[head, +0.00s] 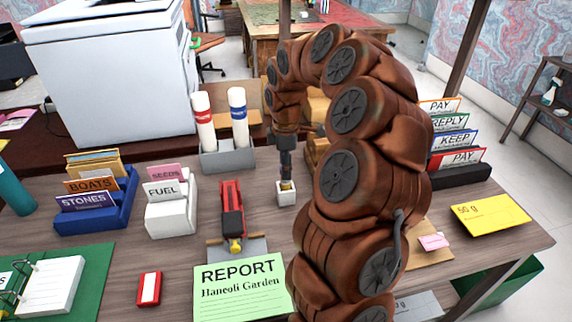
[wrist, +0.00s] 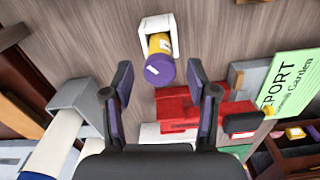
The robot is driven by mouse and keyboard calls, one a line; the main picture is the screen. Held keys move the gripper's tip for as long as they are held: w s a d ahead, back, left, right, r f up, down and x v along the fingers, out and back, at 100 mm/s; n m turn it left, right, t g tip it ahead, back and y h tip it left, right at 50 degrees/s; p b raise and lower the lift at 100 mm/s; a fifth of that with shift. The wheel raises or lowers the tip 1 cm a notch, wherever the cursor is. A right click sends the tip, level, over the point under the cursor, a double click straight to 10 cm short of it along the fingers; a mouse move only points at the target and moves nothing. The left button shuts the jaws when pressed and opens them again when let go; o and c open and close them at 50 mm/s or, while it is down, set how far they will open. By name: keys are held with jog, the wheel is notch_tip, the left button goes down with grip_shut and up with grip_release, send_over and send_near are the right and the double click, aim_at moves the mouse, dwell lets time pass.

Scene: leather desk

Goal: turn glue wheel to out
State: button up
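A glue stick (wrist: 159,46) with a yellow body and a round purple end (wrist: 160,70) stands in a small white holder (wrist: 158,26). I take the purple end to be the glue wheel; no "out" marking is readable. In the head view the white holder (head: 286,196) is on the desk, just right of a red device. My gripper (head: 286,172) points down just above it, and there the glue stick is mostly hidden. In the wrist view my gripper (wrist: 158,76) is open, its two fingers apart on either side of the purple end, with visible gaps on both sides.
The red device (head: 231,208) lies close left of the holder, on a grey base. A grey stand with two white tubes (head: 228,157) is behind. The green report sheet (head: 240,291) lies in front. My arm hides desk to the right; a yellow card (head: 490,216) lies beyond.

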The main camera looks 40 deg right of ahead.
notch_tip(320, 180, up, 12)
dwell(0.8)
dwell(0.3)
